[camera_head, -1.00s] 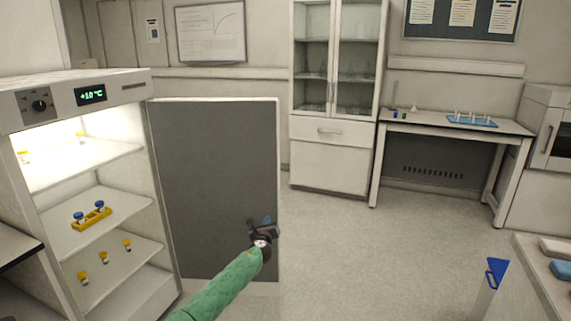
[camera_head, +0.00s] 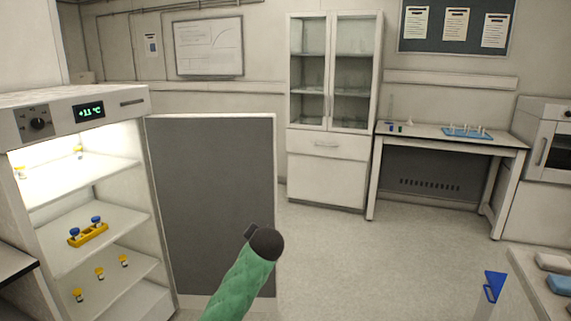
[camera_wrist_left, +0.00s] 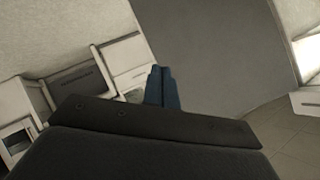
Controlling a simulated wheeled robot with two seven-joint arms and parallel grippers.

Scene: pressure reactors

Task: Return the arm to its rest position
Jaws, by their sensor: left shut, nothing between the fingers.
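My left arm, in a green quilted sleeve, comes in from the bottom of the head view. Its dark rounded wrist end (camera_head: 265,244) stands in front of the open grey fridge door (camera_head: 212,190) and hides most of the gripper. In the left wrist view my left gripper's blue fingers (camera_wrist_left: 162,88) are together with nothing between them. The grey door panel (camera_wrist_left: 215,50) fills much of the background there.
The lit fridge (camera_head: 75,112) stands open at left, with several yellow-based vials and a yellow rack (camera_head: 88,236) on its shelves. A cabinet (camera_head: 328,170) and a bench (camera_head: 455,138) stand at the back. A counter (camera_head: 530,285) is at lower right.

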